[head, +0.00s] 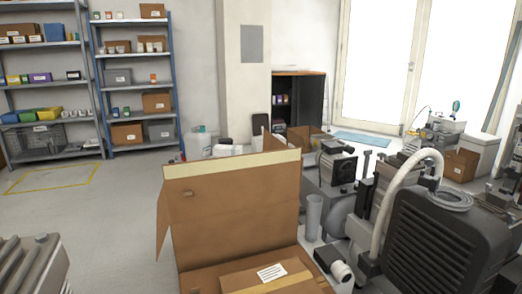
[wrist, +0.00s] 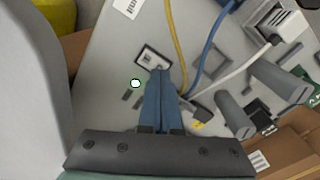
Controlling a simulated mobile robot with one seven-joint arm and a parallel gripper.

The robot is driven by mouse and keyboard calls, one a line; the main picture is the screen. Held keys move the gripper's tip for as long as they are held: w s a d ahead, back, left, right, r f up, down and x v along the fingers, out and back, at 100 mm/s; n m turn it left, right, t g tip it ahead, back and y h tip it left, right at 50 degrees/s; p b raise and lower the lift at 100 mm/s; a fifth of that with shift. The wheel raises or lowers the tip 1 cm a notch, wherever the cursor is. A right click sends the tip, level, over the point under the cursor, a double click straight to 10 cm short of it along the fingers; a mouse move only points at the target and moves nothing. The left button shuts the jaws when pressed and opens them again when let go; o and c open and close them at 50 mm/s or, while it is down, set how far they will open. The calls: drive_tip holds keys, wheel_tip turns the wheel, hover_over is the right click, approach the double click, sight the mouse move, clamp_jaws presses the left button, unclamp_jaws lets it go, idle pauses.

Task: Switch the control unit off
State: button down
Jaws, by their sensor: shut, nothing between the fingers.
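The control unit (wrist: 105,75) fills much of the wrist view as a light grey panel. A small dark-framed switch with a pale face (wrist: 149,57) sits on its upper middle part. A small round light with a green rim (wrist: 135,83) is just below and left of the switch. My gripper (wrist: 161,71) is shut and empty, its two blue fingers side by side. The fingertips are at the lower right edge of the switch; I cannot tell whether they touch it. I cannot make out the gripper or this panel in the head view.
Yellow (wrist: 178,45), blue (wrist: 208,55) and white (wrist: 232,72) cables run close to the fingers on the right. Grey cylinders (wrist: 238,118) stand further right. In the head view, an open cardboard box (head: 230,215) and a black-finned compressor (head: 445,240) crowd the front; floor is clear at left.

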drive_tip(key=shift+f+b, duration=0.5)
drive_tip(key=shift+f, duration=0.4)
idle(0.3)
wheel_tip(320, 180, up, 7)
drive_tip(key=p, duration=0.8)
